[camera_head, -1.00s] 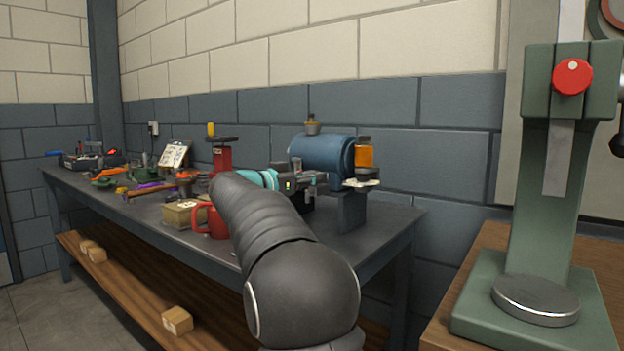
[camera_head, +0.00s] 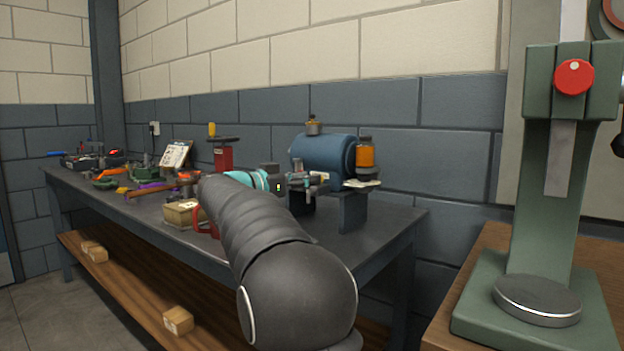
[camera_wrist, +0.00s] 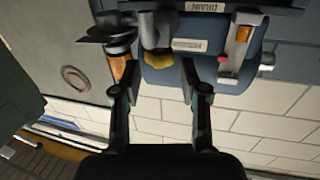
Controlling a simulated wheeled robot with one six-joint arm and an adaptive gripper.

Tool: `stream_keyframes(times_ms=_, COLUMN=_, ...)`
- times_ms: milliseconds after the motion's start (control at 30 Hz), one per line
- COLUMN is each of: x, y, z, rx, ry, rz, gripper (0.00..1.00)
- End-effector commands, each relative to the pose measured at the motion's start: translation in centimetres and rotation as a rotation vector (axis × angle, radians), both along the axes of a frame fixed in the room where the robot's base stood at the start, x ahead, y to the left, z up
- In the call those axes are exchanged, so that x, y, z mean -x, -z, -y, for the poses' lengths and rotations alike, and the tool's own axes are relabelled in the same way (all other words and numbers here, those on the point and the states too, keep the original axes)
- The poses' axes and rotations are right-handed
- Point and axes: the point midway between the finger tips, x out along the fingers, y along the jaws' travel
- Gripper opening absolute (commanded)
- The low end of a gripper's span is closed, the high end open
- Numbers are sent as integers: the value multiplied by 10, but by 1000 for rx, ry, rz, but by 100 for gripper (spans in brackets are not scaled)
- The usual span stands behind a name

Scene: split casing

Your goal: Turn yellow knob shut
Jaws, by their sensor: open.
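A blue tank (camera_head: 325,153) stands on a bracket near the right end of the workbench. My gripper (camera_head: 312,182) is low in front of the tank in the head view. In the wrist view my gripper (camera_wrist: 160,76) is open, its fingers on either side of the knob in the picture. I see no contact, and the depth gap is unclear.
An orange jar (camera_head: 365,157) stands at the tank's right end. A lever with a red part (camera_wrist: 236,50) and labels show on the tank. A red mug (camera_head: 204,222) is partly behind my arm, beside a box (camera_head: 181,214). A green press (camera_head: 545,190) stands at right.

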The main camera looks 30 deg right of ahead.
Motion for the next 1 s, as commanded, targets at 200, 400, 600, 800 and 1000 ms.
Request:
stream_keyframes(times_ms=200, x=3, y=0, z=-46, rx=0, ry=-4, rz=-1, gripper=43)
stream_keyframes(times_ms=400, x=7, y=0, z=-77, rx=1, ry=-3, rz=0, gripper=43)
stream_keyframes(times_ms=600, x=9, y=0, z=-91, rx=1, ry=-1, rz=0, gripper=43)
stream_keyframes(times_ms=800, x=9, y=0, z=-93, rx=1, ry=0, rz=0, gripper=43)
stream_keyframes(times_ms=1000, x=9, y=0, z=-93, rx=1, ry=0, rz=0, gripper=43)
